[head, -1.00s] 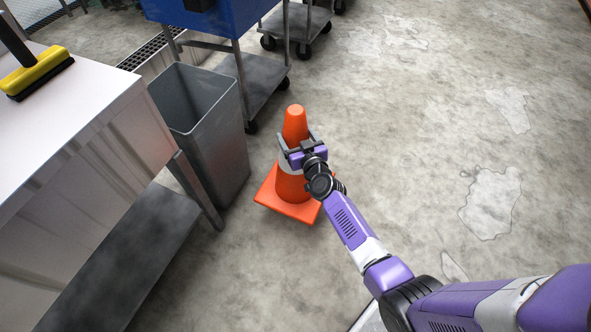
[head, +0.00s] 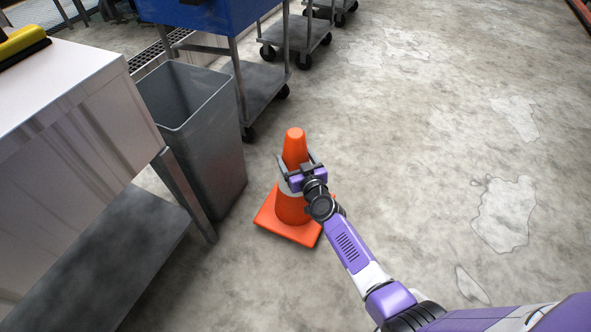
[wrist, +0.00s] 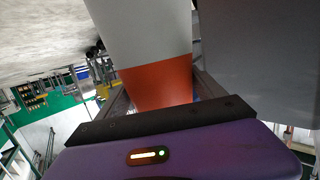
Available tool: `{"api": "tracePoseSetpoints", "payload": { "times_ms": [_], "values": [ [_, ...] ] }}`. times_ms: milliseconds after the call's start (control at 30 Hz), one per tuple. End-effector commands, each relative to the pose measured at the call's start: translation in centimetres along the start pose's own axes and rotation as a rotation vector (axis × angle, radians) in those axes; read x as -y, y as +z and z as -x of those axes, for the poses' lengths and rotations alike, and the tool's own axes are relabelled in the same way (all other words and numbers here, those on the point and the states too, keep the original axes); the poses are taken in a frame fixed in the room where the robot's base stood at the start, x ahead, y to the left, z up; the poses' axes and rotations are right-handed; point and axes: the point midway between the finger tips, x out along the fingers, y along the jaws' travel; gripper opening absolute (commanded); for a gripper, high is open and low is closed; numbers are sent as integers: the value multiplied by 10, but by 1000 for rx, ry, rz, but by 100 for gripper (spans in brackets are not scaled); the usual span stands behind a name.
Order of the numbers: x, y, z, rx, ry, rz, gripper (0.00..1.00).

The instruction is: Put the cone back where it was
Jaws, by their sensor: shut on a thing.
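The orange cone (head: 292,209) with a white band stands upright in the middle of the head view, its square base low over or on the concrete floor; I cannot tell which. My gripper (head: 298,172) is shut around the upper part of the cone, one finger on each side. In the wrist view the cone (wrist: 155,85) fills the space between the fingers, showing its white band and orange part. The far side of the cone is hidden.
A grey bin (head: 203,130) stands close left of the cone. A metal table (head: 85,120) is at the left, with a yellow brush (head: 20,45) on it. Carts (head: 297,32) stand at the back. The floor to the right is clear.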

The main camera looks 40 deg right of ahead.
Motion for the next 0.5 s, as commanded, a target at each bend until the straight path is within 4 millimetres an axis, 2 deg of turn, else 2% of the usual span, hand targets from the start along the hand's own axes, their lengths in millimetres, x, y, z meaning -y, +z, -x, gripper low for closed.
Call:
{"api": "tracePoseSetpoints", "payload": {
  "times_ms": [133,500],
  "values": [
    [0,4,-2,-6,2,0,6],
    [-1,38,-10,-6,2,-1,6]
  ]
}}
